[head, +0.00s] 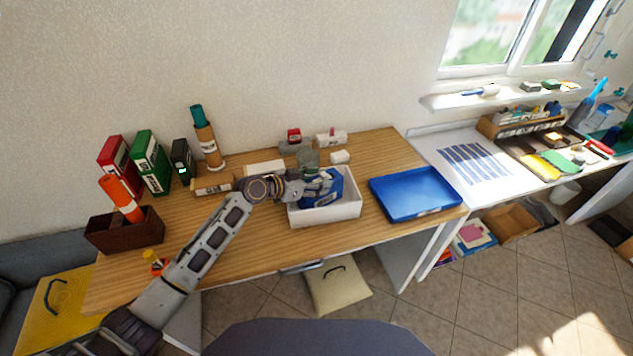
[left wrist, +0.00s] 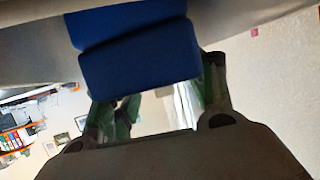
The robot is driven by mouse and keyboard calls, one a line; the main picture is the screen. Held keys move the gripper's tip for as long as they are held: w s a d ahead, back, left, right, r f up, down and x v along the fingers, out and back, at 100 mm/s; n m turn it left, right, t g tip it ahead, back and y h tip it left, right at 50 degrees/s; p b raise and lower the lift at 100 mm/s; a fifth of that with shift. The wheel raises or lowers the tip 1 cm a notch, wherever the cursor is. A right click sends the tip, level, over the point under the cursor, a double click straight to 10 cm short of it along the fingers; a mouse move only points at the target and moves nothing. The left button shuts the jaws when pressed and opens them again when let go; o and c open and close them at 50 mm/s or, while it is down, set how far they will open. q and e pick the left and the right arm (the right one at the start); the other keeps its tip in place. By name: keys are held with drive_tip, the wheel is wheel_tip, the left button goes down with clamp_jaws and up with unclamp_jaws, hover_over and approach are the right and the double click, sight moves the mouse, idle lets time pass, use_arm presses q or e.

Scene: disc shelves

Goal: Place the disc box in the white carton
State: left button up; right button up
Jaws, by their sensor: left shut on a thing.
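The blue disc box (head: 329,190) is at the white carton (head: 335,213) in the middle of the wooden table. The carton is open at the top. The box looks tilted, with its lower part within the carton's rim and its upper part above it. I cannot tell if it touches the carton's floor. My left gripper (head: 312,186) is shut on the box from the left. In the left wrist view the blue disc box (left wrist: 140,58) fills the top middle, beyond the fingers of my left gripper (left wrist: 158,105). My right gripper is not in view.
A blue tray (head: 415,193) lies right of the carton. Small boxes and a greenish jar (head: 308,158) stand behind it. Table room lies between carton and tray.

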use_arm(q)
drive_tip(key=o, duration=1.5)
drive_tip(key=shift+r, duration=0.1)
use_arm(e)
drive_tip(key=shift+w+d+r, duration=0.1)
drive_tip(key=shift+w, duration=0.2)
use_arm(q)
drive_tip(key=v, duration=1.2)
drive_tip(key=shift+b, duration=0.45)
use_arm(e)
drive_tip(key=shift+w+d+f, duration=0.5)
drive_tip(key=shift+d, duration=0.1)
